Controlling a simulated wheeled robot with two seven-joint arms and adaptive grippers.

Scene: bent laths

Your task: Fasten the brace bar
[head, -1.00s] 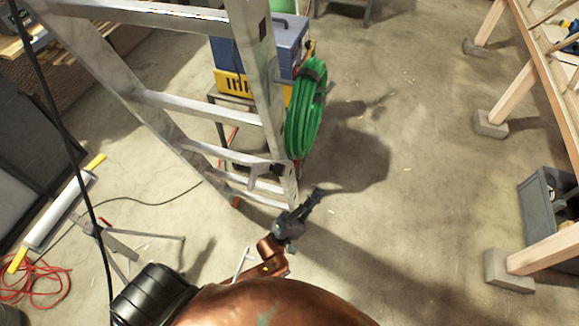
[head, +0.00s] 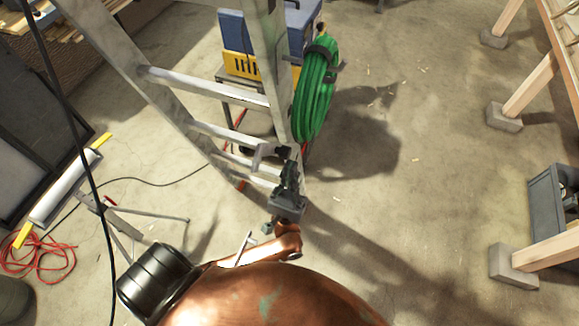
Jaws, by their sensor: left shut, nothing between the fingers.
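An aluminium stepladder (head: 205,87) stands at the upper middle of the head view. A short grey bent piece (head: 262,157) sits at its near right rail, low down, beside a small dark fitting. This may be the brace bar, but I cannot tell for sure, nor whether its end is fastened. My left gripper (head: 289,166) points up the picture at this rail, just below and right of the grey piece. It is shut and empty. It overlaps the rail in the picture; whether it touches is unclear. My right gripper is out of view.
A green hose coil (head: 315,95) hangs by a blue and yellow machine (head: 240,65) behind the ladder. A grey crate (head: 548,205) and wooden bench legs (head: 530,85) stand right. Floor at centre right is clear.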

